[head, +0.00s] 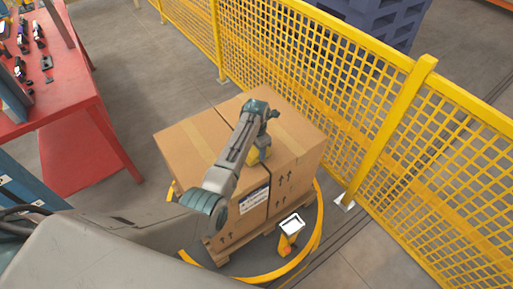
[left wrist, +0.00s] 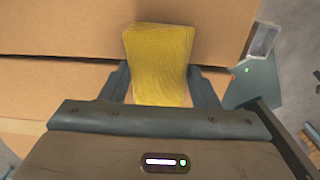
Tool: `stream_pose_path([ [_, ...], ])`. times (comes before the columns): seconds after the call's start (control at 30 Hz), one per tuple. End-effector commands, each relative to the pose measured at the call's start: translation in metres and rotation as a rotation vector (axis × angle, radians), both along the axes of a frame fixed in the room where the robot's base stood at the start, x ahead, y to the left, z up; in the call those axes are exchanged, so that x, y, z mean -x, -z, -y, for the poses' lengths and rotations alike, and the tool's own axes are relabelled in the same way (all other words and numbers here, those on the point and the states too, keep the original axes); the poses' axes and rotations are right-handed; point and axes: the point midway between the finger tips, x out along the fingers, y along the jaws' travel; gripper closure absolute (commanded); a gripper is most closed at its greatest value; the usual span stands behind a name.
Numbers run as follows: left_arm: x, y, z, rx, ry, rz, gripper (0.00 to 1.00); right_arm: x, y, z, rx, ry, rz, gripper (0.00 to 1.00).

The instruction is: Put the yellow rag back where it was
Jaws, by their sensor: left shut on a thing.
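The yellow rag (left wrist: 160,55) is between the two fingers of my left gripper (left wrist: 160,85) in the left wrist view, and the gripper is shut on it. In the head view the rag (head: 256,155) shows partly behind my left arm, over the top of the cardboard box load (head: 296,125). Whether the rag touches the cardboard I cannot tell. The fingertips in the head view are mostly hidden by the wrist. My right gripper is not in view.
The boxes stand on a wooden pallet (head: 217,256) inside a curved yellow rail (head: 318,225). A yellow post with a white-framed panel (head: 291,225) stands in front. Yellow mesh fence (head: 390,130) runs behind and right. A red workbench (head: 75,95) with tools is at left.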

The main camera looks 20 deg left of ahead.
Motion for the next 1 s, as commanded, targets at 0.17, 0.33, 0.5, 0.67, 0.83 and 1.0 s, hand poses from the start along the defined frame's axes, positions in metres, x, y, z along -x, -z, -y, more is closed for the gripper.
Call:
stream_pose_path([
  [0.17,0.0,0.003,0.0,0.0,0.0,0.0,0.33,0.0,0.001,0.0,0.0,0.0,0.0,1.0],
  [0.33,0.0,0.003,0.0,-0.001,0.0,-0.001,0.23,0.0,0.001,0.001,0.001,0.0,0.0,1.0],
  [0.5,0.0,0.004,0.0,0.0,0.0,0.0,0.23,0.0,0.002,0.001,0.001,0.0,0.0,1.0],
  [0.67,0.0,0.007,0.0,0.0,0.0,0.0,0.23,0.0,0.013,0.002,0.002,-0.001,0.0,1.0],
  [0.83,-0.003,-0.025,-0.001,-0.001,0.0,0.006,0.23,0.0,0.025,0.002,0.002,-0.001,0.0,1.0],
  [1.0,-0.007,-0.064,-0.004,0.0,0.001,0.004,0.23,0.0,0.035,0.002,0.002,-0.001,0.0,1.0],
])
